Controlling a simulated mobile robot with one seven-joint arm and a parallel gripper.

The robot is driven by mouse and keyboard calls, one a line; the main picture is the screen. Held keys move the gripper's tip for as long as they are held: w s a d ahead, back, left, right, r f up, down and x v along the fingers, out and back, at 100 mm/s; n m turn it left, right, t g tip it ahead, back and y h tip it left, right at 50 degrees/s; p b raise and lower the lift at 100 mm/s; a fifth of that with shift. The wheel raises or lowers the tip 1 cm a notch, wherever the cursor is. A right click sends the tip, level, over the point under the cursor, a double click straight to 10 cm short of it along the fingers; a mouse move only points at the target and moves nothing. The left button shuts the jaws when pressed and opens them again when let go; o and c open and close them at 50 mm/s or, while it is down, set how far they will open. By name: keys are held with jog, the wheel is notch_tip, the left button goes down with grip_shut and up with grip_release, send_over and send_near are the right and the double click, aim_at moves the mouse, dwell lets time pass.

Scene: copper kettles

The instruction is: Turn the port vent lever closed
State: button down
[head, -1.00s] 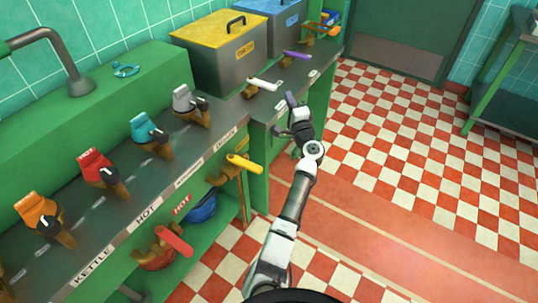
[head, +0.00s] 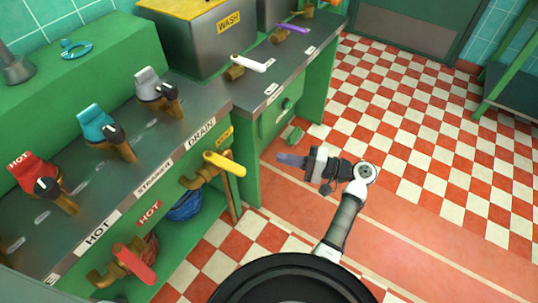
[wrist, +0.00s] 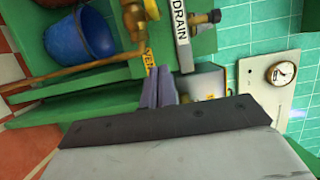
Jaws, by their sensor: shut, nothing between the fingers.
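A yellow lever (head: 224,163) sits on a brass valve under the counter's front edge, below a small yellow label (head: 225,136). The lever points to the right, slanting slightly down in the picture. In the wrist view the yellow label (wrist: 148,60) is partly readable as "VE", with a brass valve (wrist: 132,18) near it. My gripper (head: 290,159) is shut and empty, to the right of the yellow lever and apart from it, over the floor side of the counter. Its purple-grey fingertips (wrist: 158,86) lie together in the wrist view.
A red lever (head: 134,268) is lower left under the counter, and a blue bucket (head: 185,205) stands on the shelf. White (head: 249,63) and purple (head: 294,29) levers are on the counter top. The checkered floor (head: 430,150) at right is clear.

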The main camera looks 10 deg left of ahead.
aim_at(240, 166)
jog(key=s+a+p, duration=0.3)
jog(key=a, duration=0.7)
jog(key=shift+s+a+p, duration=0.15)
jog(key=shift+s+p, duration=0.1)
jog(key=shift+p, duration=0.1)
jog(key=shift+s+a+r+m+t+p, duration=0.15)
jog(key=shift+s+m+t+p, duration=0.35)
jog(key=shift+s+t, duration=0.3)
jog(key=shift+s+f, duration=0.15)
jog(key=shift+f, duration=0.05)
jog(key=shift+a, duration=0.1)
